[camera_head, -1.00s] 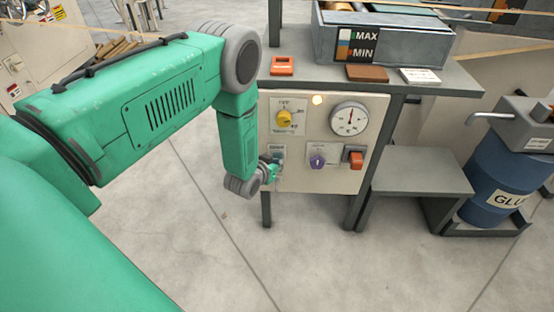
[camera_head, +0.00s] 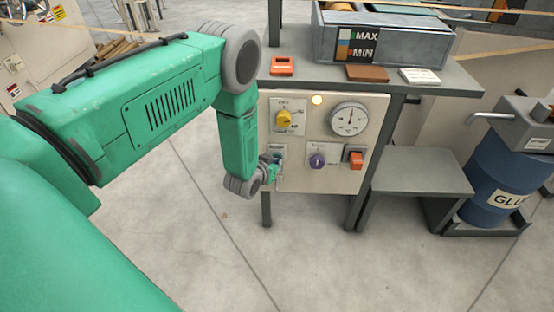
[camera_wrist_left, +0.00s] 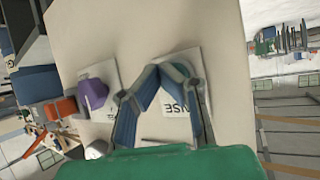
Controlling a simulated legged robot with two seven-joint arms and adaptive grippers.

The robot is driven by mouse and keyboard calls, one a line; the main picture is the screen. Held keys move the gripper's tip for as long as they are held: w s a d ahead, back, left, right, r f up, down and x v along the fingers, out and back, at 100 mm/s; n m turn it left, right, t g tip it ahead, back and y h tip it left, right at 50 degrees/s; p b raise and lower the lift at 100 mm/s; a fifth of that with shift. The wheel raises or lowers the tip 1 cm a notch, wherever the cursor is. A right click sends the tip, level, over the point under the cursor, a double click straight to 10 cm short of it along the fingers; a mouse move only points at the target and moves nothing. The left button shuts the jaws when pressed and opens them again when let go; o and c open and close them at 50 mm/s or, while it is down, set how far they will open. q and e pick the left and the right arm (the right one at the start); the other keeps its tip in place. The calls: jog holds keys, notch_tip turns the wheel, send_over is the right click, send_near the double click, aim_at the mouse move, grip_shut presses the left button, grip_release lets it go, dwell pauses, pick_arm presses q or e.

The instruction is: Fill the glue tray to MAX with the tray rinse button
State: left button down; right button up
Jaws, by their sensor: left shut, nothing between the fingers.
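The grey glue tray (camera_head: 410,50) stands on the table top, with a level gauge (camera_head: 345,45) marked MAX and MIN on its front. The gauge strip is too small to read the level surely. Below is a beige control panel (camera_head: 330,185). My left gripper (camera_head: 275,170) is at the panel's lower left, in front of a small labelled plate (camera_head: 277,149). In the left wrist view my gripper (camera_wrist_left: 172,72) is shut and empty, its fingers over a white label (camera_wrist_left: 180,105) ending in "NSE". The fingers hide the button; contact cannot be told. My right gripper is out of view.
The panel also carries a yellow knob (camera_head: 284,118), a lit lamp (camera_head: 317,100), a dial (camera_head: 349,119), a purple knob (camera_head: 317,161) and an orange-red switch (camera_head: 355,158). A blue glue drum (camera_head: 490,175) stands right. The floor ahead is clear.

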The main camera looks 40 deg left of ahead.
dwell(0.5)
pick_arm(q)
jog(key=shift+s+d+p, duration=0.4)
jog(key=shift+s+p, duration=0.05)
jog(key=shift+s, duration=0.3)
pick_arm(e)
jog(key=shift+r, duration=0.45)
pick_arm(q)
jog(key=s+d, duration=0.1)
jog(key=s+p, duration=0.1)
jog(key=s, duration=0.1)
jog(key=s+d+p, duration=0.1)
jog(key=shift+s+d, duration=0.15)
jog(key=shift+d, duration=0.2)
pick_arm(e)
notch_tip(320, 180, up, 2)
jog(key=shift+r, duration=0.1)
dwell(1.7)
